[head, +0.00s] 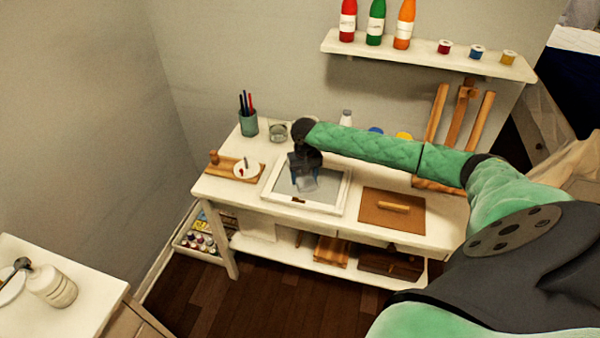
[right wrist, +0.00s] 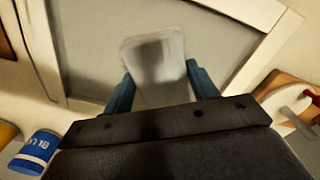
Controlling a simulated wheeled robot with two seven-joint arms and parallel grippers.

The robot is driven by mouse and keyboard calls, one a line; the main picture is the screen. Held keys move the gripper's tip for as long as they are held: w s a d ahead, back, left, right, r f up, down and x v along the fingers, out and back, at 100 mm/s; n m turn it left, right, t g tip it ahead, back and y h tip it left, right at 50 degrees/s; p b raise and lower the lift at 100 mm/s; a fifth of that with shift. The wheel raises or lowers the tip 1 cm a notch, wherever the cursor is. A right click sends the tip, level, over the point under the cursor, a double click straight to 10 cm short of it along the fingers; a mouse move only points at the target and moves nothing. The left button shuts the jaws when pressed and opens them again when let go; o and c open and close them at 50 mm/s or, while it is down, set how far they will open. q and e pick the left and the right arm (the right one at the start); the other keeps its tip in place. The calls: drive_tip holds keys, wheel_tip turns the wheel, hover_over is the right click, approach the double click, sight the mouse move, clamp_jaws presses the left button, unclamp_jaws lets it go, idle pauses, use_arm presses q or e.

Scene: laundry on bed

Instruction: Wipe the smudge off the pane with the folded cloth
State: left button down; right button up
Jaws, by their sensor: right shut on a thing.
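The pane (head: 325,190) is a grey sheet in a white frame lying on the white table. Its surface also shows in the right wrist view (right wrist: 100,40). My right gripper (head: 303,180) is over the left part of the pane, pointing down. Its blue fingers (right wrist: 157,85) are shut on the folded cloth (right wrist: 158,68), a pale grey piece with a darker patch. I cannot tell whether the cloth touches the pane. I cannot make out the smudge; the gripper and cloth cover part of the glass.
Left of the pane are a wooden board (head: 224,171) with a white dish, a pencil cup (head: 248,123) and a glass jar (head: 278,132). A brown board (head: 378,222) with a wooden roller lies right. A bottle shelf (head: 430,60) hangs above.

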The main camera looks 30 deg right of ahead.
sight(319, 185)
drive_tip(key=shift+s+d+p, duration=1.6)
drive_tip(key=shift+s+p, duration=0.25)
drive_tip(key=shift+p, duration=0.1)
drive_tip(key=shift+s+d, duration=0.15)
drive_tip(key=shift+s, duration=0.05)
drive_tip(key=shift+p, duration=0.5)
drive_tip(key=shift+f, duration=0.1)
drive_tip(key=shift+w+a+p, duration=1.15)
drive_tip(key=shift+w+a, duration=0.45)
drive_tip(key=shift+w, duration=0.2)
drive_tip(key=shift+w+a+p, duration=0.4)
drive_tip(key=shift+w+a, duration=0.4)
drive_tip(key=shift+w, duration=0.25)
drive_tip(key=shift+r, duration=0.25)
wheel_tip(319, 185, up, 6)
drive_tip(key=p, duration=0.5)
drive_tip(key=shift+f+p, duration=0.1)
drive_tip(key=shift+p, duration=0.2)
